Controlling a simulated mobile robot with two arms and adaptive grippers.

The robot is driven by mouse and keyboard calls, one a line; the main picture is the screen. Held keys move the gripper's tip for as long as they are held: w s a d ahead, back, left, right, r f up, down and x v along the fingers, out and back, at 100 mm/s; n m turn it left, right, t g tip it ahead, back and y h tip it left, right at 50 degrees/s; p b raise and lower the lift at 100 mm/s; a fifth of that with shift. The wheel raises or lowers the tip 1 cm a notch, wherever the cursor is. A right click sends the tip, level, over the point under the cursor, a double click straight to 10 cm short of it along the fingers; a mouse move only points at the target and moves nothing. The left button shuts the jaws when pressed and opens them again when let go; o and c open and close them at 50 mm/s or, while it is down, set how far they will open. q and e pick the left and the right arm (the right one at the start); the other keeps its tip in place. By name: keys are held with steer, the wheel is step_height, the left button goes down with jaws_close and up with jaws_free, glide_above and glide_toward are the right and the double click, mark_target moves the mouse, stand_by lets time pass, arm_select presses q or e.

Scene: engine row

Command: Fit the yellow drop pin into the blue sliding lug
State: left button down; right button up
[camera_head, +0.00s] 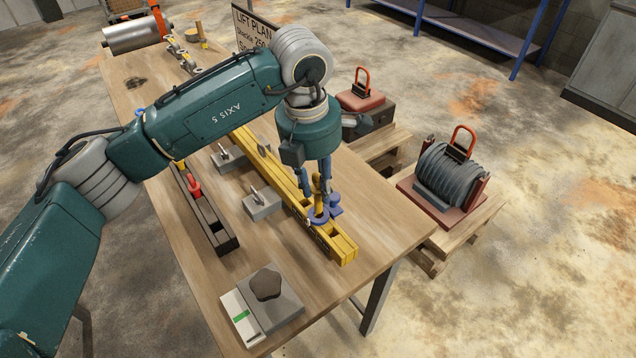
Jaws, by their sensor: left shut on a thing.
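The yellow spreader beam (345,246) lies lengthwise on the wooden table. The blue sliding lug (318,216) sits around the beam near its front end, with blue parts reaching out to the right. My left gripper (316,188) points down just above the lug, its fingers shut on the yellow drop pin (317,184). The pin stands roughly upright over the lug. Its lower end meets the lug in the picture; I cannot tell whether it is inside the hole. My right gripper is out of view.
Grey blocks (263,206) stand left of the beam. A dark slotted rack (207,218) with a red shackle (194,186) lies farther left. A grey plate with a dark lump (266,284) is at the front. A cable drum (448,180) stands on a pallet at right.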

mark_target(317, 189)
arm_select(q)
steer(key=shift+f+b, duration=1.6)
steer(key=shift+f, duration=0.2)
steer(key=c, duration=1.4)
jaws_free()
steer(key=r, duration=0.8)
steer(key=s+a+r, duration=0.1)
steer(key=r, duration=0.3)
steer(key=shift+f, duration=0.1)
